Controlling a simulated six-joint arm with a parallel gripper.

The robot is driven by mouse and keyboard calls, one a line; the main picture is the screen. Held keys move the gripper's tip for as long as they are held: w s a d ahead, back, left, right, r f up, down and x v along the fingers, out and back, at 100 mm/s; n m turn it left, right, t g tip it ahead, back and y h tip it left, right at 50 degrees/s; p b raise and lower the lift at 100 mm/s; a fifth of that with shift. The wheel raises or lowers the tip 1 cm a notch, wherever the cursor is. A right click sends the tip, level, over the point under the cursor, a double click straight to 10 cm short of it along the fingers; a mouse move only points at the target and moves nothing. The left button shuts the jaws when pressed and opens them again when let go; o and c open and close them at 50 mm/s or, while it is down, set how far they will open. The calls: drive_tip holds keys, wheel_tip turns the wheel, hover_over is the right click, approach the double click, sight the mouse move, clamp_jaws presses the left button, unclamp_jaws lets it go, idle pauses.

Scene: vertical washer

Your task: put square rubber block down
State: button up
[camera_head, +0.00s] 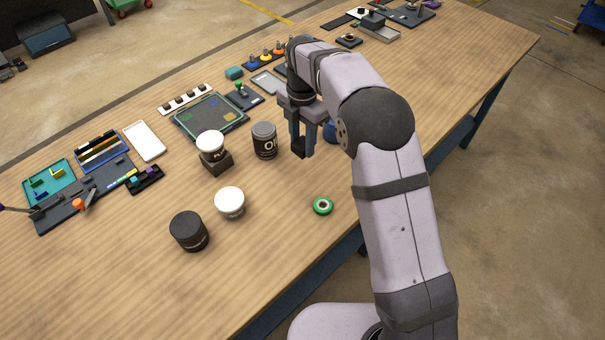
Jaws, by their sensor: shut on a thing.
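My gripper (302,148) points down over the wooden table (290,260), to the right of the dark jar with a grey lid. It is shut on a small dark piece between its fingertips, which appears to be the square rubber block (299,146). The block is small and partly hidden by the fingers. I cannot tell whether it touches the table or hangs just above it.
The grey-lidded jar (265,141) stands close left of my gripper. A white-lidded jar (211,150) sits on a dark block farther left. A white round jar (230,202), a black jar (189,231) and a green ring (322,205) stand nearer. Bare table lies between them.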

sight(302, 174)
drive_tip(key=shift+f+p, duration=1.65)
drive_tip(key=shift+f, duration=3.3)
drive_tip(key=shift+f, duration=0.2)
drive_tip(key=o, duration=1.1)
drive_tip(key=shift+c, duration=0.2)
wheel_tip(302, 174, up, 12)
drive_tip(key=b, duration=0.4)
drive_tip(key=shift+r, duration=0.2)
drive_tip(key=shift+d, duration=0.1)
